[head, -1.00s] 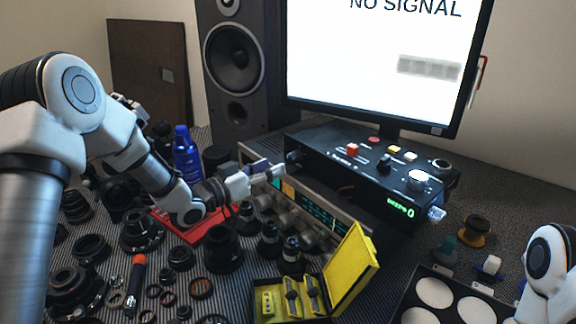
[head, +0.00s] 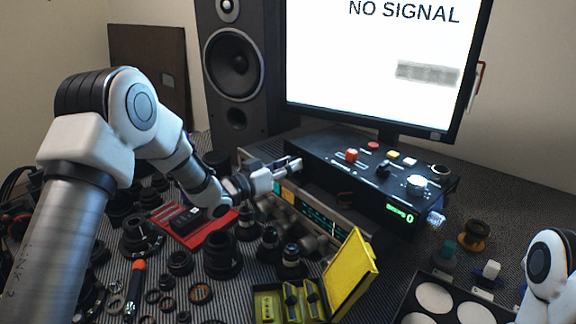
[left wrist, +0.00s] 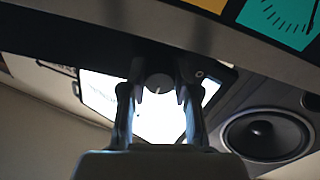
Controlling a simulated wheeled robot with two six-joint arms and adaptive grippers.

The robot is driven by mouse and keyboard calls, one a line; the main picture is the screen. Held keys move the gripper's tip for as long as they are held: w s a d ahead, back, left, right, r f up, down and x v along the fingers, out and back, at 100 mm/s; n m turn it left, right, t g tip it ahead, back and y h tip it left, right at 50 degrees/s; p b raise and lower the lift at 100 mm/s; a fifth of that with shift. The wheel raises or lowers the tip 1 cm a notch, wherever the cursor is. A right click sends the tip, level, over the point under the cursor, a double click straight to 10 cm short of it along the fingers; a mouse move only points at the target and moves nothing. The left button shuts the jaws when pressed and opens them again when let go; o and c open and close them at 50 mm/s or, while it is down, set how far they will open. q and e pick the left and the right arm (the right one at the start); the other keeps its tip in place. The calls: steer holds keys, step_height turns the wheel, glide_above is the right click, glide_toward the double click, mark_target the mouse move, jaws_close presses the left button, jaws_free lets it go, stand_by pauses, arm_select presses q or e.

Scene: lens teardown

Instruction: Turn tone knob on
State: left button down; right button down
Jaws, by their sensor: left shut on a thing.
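The black control box (head: 335,166) stands below the monitor, with coloured buttons, knobs and a lit green display on it. My left gripper (head: 292,165) reaches its left end and is shut on a small dark round knob (left wrist: 159,84), which has a white pointer line and shows between the fingers in the left wrist view. In the head view the fingers hide this knob. I cannot read a label on it, so I cannot confirm that it is the tone knob. My right gripper is out of view.
A large speaker (head: 237,70) stands behind on the left. The monitor (head: 375,50) reads NO SIGNAL. A silver radio-like unit (head: 340,225) sits in front of the black box. A red tray (head: 208,232), an open yellow case (head: 353,272) and many lens parts crowd the front.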

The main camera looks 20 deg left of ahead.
arm_select(q)
steer(key=shift+m, duration=0.3)
steer(key=m+b, duration=0.4)
steer(key=m, duration=0.2)
steer(key=shift+f, duration=0.1)
steer(key=m+b, duration=0.1)
steer(key=m, duration=0.1)
steer(key=shift+m, duration=0.3)
steer(key=shift+m+b, duration=1.1)
steer(key=shift+m, duration=0.3)
steer(key=c, duration=0.8)
jaws_free()
steer(key=shift+c, duration=0.2)
